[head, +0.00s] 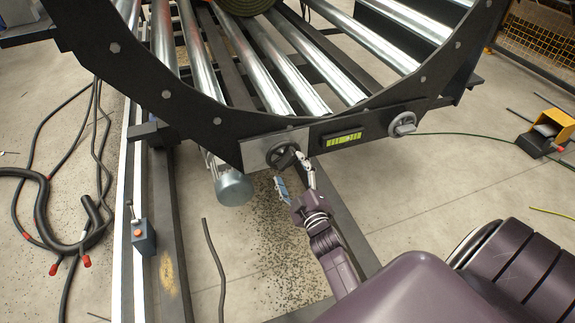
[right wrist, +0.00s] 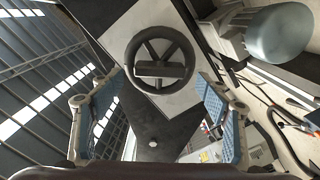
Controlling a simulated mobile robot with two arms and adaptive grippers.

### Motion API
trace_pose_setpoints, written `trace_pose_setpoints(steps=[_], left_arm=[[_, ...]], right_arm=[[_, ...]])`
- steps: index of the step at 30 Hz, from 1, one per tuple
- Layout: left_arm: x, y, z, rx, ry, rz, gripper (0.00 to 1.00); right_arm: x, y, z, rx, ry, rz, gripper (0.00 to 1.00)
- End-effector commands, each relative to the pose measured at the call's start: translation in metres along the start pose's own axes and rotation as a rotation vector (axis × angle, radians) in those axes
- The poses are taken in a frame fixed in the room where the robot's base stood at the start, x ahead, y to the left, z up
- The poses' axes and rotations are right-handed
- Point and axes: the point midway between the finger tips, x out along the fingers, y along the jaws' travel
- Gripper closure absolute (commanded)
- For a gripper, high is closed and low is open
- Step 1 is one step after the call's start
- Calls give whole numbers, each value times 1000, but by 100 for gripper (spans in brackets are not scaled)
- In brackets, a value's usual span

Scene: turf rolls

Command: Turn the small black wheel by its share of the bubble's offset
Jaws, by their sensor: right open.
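The small black wheel (head: 281,156) sits on a pale plate on the front of the dark curved frame. In the right wrist view the black wheel (right wrist: 147,48) faces me, with spokes and a bar across its middle. A yellow-green level vial (head: 343,139) is set in the frame to the right of the wheel; its bubble is too small to place. My right gripper (head: 294,178) is open just in front of and below the wheel. In the right wrist view its two blue-padded fingers stand apart on either side, with nothing held between them. My left gripper is not in view.
A grey knob (head: 402,124) is on the frame right of the vial. Steel rollers (head: 278,55) and a turf roll (head: 243,4) lie behind. A grey cylinder (head: 234,187) hangs left of the wheel. Black hoses (head: 92,215) and a yellow pedal (head: 556,122) are on the floor.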

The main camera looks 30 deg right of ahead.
Motion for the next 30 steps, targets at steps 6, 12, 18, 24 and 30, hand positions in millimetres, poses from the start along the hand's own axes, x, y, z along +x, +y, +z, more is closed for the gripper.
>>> trace_pose_setpoints(steps=[6, 12, 18, 24, 30], left_arm=[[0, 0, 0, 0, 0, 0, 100], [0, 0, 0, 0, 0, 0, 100], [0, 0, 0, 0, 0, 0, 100], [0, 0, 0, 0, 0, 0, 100], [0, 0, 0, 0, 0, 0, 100]], right_arm=[[-50, -1, 0, 1, -2, -2, 30], [-81, -1, 0, 1, -1, -1, 30], [-91, 0, 0, 1, 0, 0, 30], [-91, 0, 0, 1, 0, 0, 30], [-91, 0, 0, 1, 0, 0, 30]])
